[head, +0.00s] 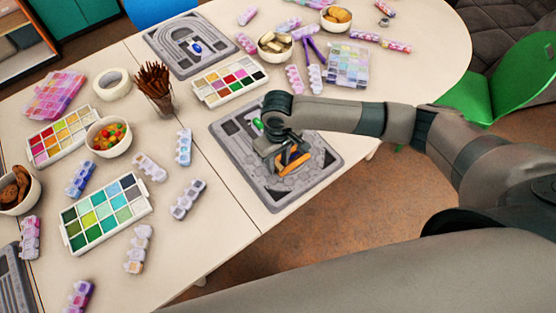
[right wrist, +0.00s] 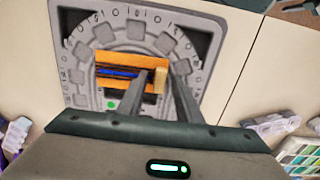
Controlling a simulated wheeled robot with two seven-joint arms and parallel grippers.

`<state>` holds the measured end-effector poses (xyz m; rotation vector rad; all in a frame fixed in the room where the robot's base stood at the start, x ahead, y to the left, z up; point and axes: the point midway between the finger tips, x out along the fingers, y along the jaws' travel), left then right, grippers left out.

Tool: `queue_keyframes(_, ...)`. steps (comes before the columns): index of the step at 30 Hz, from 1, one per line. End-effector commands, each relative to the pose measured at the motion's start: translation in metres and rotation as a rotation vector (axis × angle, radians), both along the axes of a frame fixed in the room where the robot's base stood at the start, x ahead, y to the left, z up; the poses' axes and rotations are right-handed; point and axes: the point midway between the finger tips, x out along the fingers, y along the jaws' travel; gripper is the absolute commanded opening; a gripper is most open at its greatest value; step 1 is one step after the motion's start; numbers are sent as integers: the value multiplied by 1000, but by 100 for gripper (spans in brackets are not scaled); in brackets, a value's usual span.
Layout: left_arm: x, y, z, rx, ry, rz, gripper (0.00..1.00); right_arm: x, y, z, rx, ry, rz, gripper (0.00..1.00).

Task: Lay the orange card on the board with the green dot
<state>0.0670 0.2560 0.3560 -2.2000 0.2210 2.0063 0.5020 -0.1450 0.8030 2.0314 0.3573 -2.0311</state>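The grey board with the green dot (head: 226,128) lies near the table's right edge. Its green dot (head: 257,124) shows in the head view and, beside the card, in the right wrist view (right wrist: 111,104). The orange card (right wrist: 112,58), with a blue stripe, is over the middle of this board. In the head view the card (head: 294,164) is partly hidden by my right gripper. My right gripper (right wrist: 160,78) has its fingertips on both sides of the card's tan end, with no clear gap. Whether the card touches the board is unclear. My left gripper is out of view.
A similar board with a blue dot (head: 160,43) lies at the back, and part of another (head: 10,285) shows at lower left. A paint palette (head: 229,80) and a cup of sticks (head: 156,90) stand near. Bowls and bead strips fill much of the table.

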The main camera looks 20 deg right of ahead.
Motion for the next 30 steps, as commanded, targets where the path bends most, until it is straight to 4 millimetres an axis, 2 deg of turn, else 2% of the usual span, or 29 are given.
queue_keyframes(5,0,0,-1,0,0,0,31,1,0,3,-1,-1,0,32)
queue_keyframes(11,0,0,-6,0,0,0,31,1,0,20,1,-3,-1,32)
queue_keyframes(24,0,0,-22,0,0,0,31,1,1,94,2,-3,0,32)
queue_keyframes(30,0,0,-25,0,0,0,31,1,0,116,1,-1,-1,32)
